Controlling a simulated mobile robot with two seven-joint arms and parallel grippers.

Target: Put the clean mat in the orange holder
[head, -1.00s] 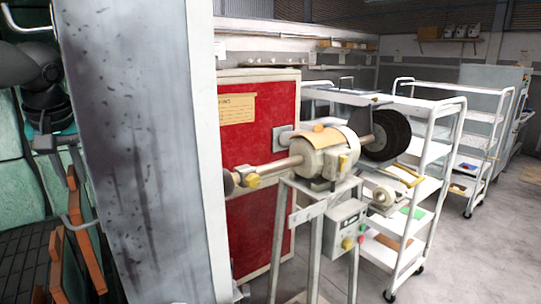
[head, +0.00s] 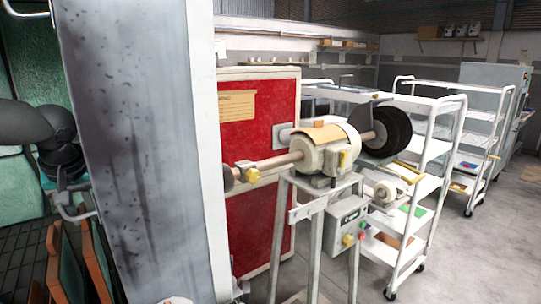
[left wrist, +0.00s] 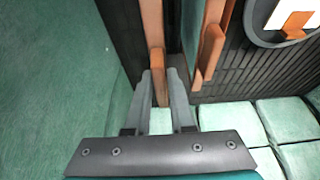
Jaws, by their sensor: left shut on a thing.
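In the head view, upright orange bars (head: 98,268) stand at the lower left, and a dark green panel (head: 71,268) shows between them. My left gripper (head: 78,207) is just above them, partly hidden by dark arm links. In the left wrist view my left gripper (left wrist: 160,78) is shut on an upright orange bar (left wrist: 156,45) that runs between its fingers. A second orange bar (left wrist: 209,55) stands just right, with a narrow green strip (left wrist: 190,22) beside it. I cannot tell which orange parts are the holder and which edge the mat. My right gripper is not in view.
A wide grey post (head: 140,150) stands right of my left arm and hides part of this area. Green walls (head: 22,165) and a dark slatted floor (head: 22,260) surround it. A buffing machine (head: 322,158) and white shelf carts (head: 440,150) stand to the right.

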